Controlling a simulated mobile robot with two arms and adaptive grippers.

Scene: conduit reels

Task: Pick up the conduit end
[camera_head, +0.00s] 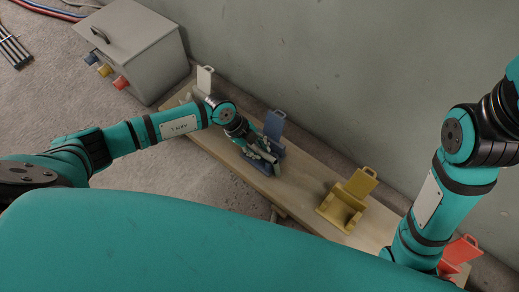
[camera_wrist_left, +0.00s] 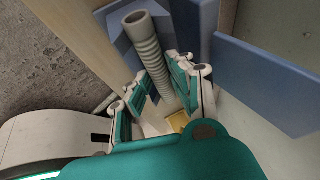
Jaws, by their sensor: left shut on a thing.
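The conduit end (camera_wrist_left: 146,42) is a grey ribbed tube with an open mouth, seen in the left wrist view. My left gripper (camera_wrist_left: 172,88) is shut on it, with a finger on each side of the tube. Beyond the fingers the conduit lies at the blue holder (camera_wrist_left: 186,25); whether it touches the holder I cannot tell. In the head view my left gripper (camera_head: 264,156) is at the blue holder (camera_head: 274,126) on the wooden bench (camera_head: 310,188), and the conduit is hard to make out there. My right arm reaches down at the right; its gripper is hidden.
A yellow holder (camera_head: 345,205) and a red holder (camera_head: 461,251) stand farther right on the bench, and a white holder (camera_head: 205,80) at its left end. A grey box (camera_head: 135,45) with coloured fittings stands on the floor at upper left. A wall runs behind the bench.

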